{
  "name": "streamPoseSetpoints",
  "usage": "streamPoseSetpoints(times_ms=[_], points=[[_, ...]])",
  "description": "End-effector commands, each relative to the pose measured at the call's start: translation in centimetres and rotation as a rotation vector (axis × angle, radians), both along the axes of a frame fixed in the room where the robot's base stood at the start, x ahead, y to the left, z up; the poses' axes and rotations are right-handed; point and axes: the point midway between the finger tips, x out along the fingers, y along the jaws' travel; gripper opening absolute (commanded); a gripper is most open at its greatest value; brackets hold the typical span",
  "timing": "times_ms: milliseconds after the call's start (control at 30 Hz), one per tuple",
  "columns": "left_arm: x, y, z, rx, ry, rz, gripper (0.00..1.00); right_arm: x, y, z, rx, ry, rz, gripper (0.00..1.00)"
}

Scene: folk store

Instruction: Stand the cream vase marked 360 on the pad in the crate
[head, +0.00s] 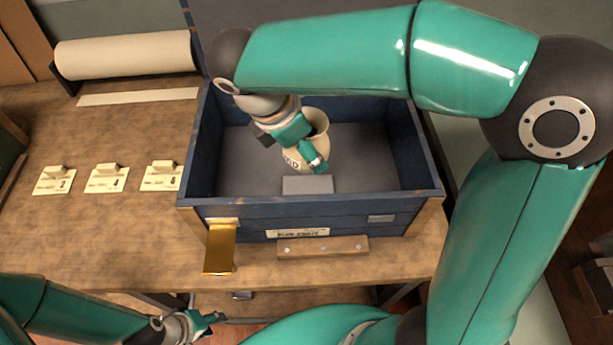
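The cream vase (317,128) is inside the blue crate (330,207), its mouth up and leaning slightly. Part of a dark marking shows on its front; the full number is hidden. A grey pad (308,185) lies near the crate's front wall, just in front of the vase's lower edge. I cannot tell whether the vase touches it. My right gripper (300,158) reaches down over the vase and covers part of it. Its fingers overlap the vase, so its grip is unclear. My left gripper (212,321) is low at the left, away from the crate, its opening unclear.
A gold bracket (221,250) hangs at the crate's front left corner. Three small cards (108,180) with blocks lie on the wooden bench (130,230) to the left. A paper roll (125,55) lies behind them. The bench's left front is clear.

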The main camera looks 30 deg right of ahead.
Motion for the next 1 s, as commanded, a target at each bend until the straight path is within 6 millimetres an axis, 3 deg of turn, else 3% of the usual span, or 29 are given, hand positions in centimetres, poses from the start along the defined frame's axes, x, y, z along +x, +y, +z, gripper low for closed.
streamPoseSetpoints(times_ms=[33, 133, 433, 633, 1000], points=[[0.0, 0.0, -0.3, 0.000, 0.000, 0.000, 0.40, -0.1, -0.1, -1.5, -0.002, 0.005, 0.001, 0.36], [0.0, 0.0, -0.5, 0.000, 0.000, 0.000, 0.40, -0.1, -0.1, -3.5, -0.003, 0.003, 0.000, 0.36], [0.0, 0.0, -0.8, 0.000, 0.000, 0.000, 0.40, 0.0, -0.1, -6.0, -0.002, 0.001, 0.000, 0.36], [0.0, 0.0, -1.2, 0.000, 0.000, 0.000, 0.40, -0.1, -0.1, -8.9, -0.001, 0.002, -0.001, 0.36], [0.0, 0.0, -1.2, 0.000, 0.000, 0.000, 0.40, 0.0, -0.1, -9.6, 0.000, -0.001, -0.001, 0.36]])
